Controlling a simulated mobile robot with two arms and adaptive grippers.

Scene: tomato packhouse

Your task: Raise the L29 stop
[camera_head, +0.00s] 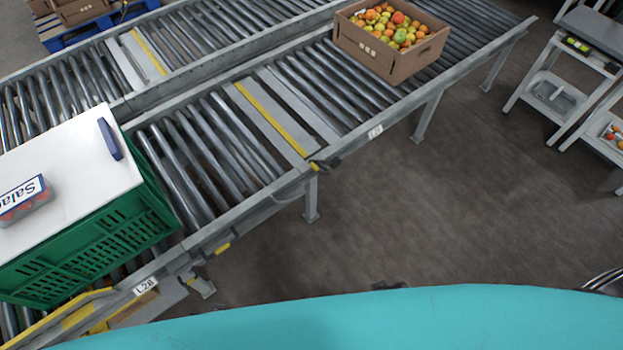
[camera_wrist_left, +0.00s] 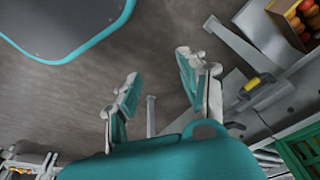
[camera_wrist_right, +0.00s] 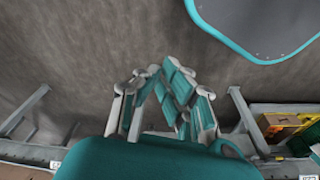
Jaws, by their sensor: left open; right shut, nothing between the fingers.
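The label on the near conveyor's side rail (camera_head: 375,131) appears to read L29, though it is small. Left of it, a yellow-edged stop bar (camera_head: 270,118) lies across the lane, seemingly level with the rollers. A yellow-tipped lever (camera_head: 315,167) sits at its near end on the rail. My left gripper (camera_wrist_left: 158,75) is open and empty above the floor, beside the conveyor. A yellow handle (camera_wrist_left: 252,83) on grey metal shows to its right; I cannot tell which lever it is. My right gripper (camera_wrist_right: 165,75) is shut and empty. Neither gripper shows in the head view.
A green crate (camera_head: 95,235) with a white lid (camera_head: 70,175) and a Salad pack (camera_head: 24,200) stands on the near lane by the L28 label (camera_head: 145,287). A cardboard box of tomatoes (camera_head: 395,62) stands farther along. A yellow pedal-like part (camera_head: 222,248) sits below the rail.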

